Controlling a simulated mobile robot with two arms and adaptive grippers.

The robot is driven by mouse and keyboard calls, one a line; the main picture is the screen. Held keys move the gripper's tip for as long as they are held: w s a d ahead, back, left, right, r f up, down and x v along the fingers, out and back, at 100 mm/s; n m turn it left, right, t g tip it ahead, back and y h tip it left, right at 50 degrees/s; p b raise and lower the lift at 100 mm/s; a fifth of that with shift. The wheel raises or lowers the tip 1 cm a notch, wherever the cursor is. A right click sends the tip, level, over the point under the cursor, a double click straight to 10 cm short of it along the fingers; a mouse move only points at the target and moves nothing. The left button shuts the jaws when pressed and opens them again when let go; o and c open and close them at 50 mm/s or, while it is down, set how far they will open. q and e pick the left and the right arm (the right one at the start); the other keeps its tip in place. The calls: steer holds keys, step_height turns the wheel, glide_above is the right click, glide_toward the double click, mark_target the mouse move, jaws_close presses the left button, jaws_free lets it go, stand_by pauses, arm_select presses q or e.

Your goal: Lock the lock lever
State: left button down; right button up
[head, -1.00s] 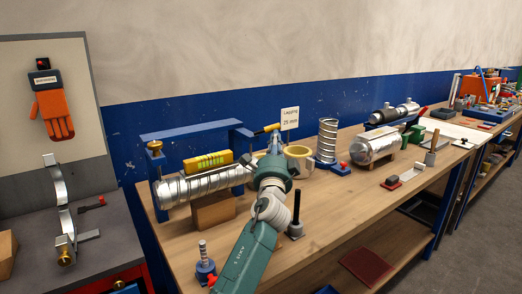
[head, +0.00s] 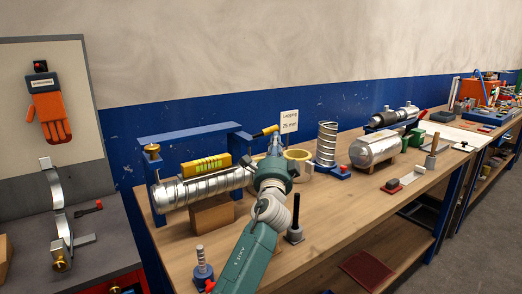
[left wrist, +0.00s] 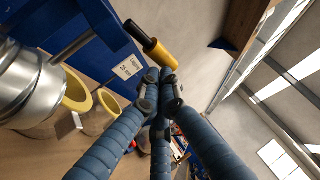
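The lock lever appears to be the yellow-and-black handle (head: 265,132) at the right end of the blue frame (head: 190,138). My left gripper (head: 275,143) is beside and just below the handle in the head view. In the left wrist view its blue ribbed fingers (left wrist: 160,84) come together at the tips with nothing seen between them. I cannot tell whether the tips touch the handle. My right gripper is not in view.
A silver spiral duct (head: 205,187) with a yellow level (head: 206,165) lies under the frame on a wooden block (head: 212,214).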

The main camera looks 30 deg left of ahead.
arm_select(q)
steer(key=v, duration=1.2)
